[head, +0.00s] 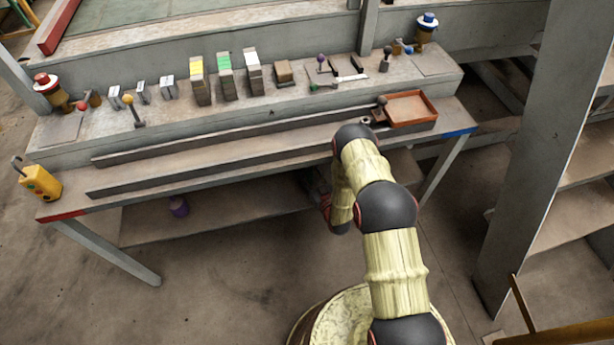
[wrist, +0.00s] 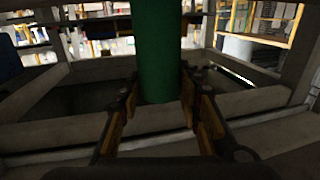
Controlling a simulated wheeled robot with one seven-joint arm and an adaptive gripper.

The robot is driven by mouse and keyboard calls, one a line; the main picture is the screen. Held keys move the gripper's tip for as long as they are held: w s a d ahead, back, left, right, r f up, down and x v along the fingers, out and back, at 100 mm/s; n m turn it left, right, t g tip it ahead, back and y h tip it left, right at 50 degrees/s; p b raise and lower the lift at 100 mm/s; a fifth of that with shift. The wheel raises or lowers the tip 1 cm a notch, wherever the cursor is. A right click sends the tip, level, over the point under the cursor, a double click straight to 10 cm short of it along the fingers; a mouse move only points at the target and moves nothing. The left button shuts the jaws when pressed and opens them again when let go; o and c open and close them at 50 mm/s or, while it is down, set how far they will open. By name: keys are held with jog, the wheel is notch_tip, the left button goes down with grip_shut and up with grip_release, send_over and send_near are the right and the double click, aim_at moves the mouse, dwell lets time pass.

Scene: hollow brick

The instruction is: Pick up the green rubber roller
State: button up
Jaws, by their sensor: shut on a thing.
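The green rubber roller (wrist: 158,50) stands upright in the middle of the wrist view, between the two fingers of my gripper (wrist: 160,105). The fingers have yellow-brown pads and are shut on the roller's lower part. The roller's top runs out of the picture. In the head view my arm bends down at the front of the workbench, and the gripper and roller are hidden behind the arm and under the bench edge.
The workbench (head: 250,165) carries long dark rails, small blocks, coloured-knob levers and an orange tray (head: 410,108). A grey post (head: 540,150) stands at right.

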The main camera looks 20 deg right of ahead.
grip_shut()
jog(key=shift+r, duration=0.1)
